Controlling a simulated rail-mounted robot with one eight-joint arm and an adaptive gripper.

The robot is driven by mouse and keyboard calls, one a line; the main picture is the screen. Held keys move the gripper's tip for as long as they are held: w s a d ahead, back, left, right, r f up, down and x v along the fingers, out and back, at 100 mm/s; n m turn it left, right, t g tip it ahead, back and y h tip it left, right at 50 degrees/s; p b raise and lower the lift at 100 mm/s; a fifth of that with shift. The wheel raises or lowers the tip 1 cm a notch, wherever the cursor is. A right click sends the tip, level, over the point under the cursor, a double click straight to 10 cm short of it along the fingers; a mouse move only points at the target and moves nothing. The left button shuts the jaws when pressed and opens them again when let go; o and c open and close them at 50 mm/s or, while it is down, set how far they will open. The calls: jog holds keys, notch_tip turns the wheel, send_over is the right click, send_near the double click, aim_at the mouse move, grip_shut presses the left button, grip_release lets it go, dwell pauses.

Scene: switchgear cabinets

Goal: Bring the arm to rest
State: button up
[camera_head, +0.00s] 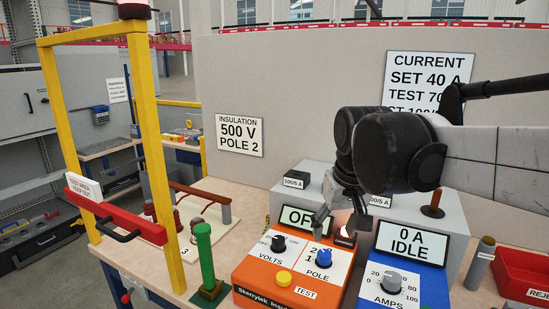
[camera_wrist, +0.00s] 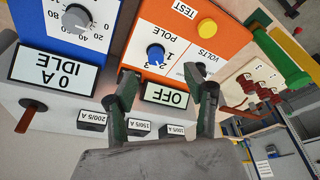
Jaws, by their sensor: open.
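My arm (camera_head: 490,150) reaches in from the right in the head view, its dark wrist hanging over the back of the orange insulation tester (camera_head: 262,272). My gripper (camera_head: 338,220) points down there, and it is open and empty. In the wrist view my gripper (camera_wrist: 163,78) shows its two fingers apart, with the OFF display (camera_wrist: 166,95) and the blue POLE knob (camera_wrist: 156,54) between or just beyond them. The fingers partly cover the tester's display in the head view. I cannot tell whether the fingertips touch the tester.
The blue current unit (camera_head: 398,283) reads 0 A IDLE. Grey blocks labelled with ratios stand behind. A yellow frame (camera_head: 155,150) with a red bar, a green post (camera_head: 204,253) and a terminal board stand left. A red reject bin (camera_head: 522,275) is right.

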jog(key=s+d+f+t, duration=0.1)
jog(key=s+d+f, duration=0.1)
jog(key=s, duration=0.3)
jog(key=s+d+f+m+t, duration=0.1)
jog(key=s+d+f, duration=0.2)
jog(key=s, duration=0.2)
jog(key=s+d+f+m+t, duration=0.1)
jog(key=s+d+f, duration=0.1)
jog(key=s, duration=0.3)
jog(key=shift+d+f+t+h, duration=0.3)
jog(key=shift+f+t, duration=0.1)
jog(key=shift+f, duration=0.45)
jog(key=shift+c, duration=0.3)
